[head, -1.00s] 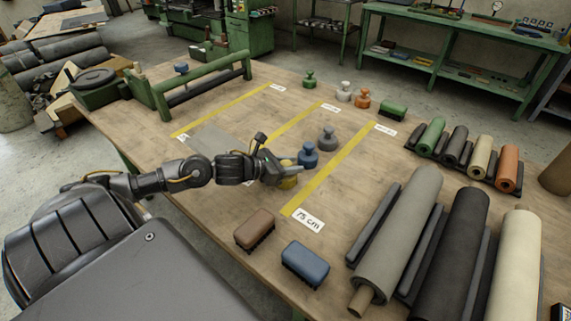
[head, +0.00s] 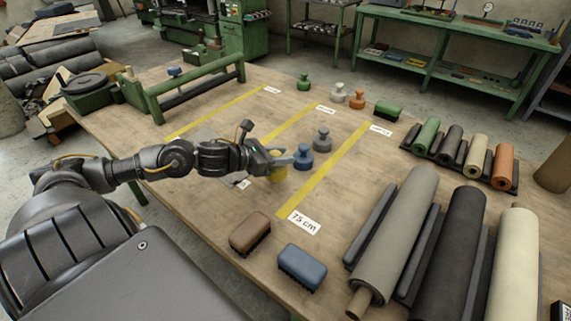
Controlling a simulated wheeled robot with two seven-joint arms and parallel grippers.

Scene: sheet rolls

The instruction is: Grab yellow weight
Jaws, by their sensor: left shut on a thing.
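The yellow weight (head: 278,173) is between the fingers of my left gripper (head: 280,163), which is shut on it. The fingers cover part of the weight, and I cannot tell for sure whether it is clear of the table. A blue weight (head: 303,159) stands just right of the fingertips, with a grey weight (head: 321,140) behind it. My right gripper is not in view.
White, orange (head: 357,101) and green (head: 304,82) weights stand farther back. Large sheet rolls (head: 398,240) fill the right side. Yellow tape lines (head: 325,170) cross the wooden table.

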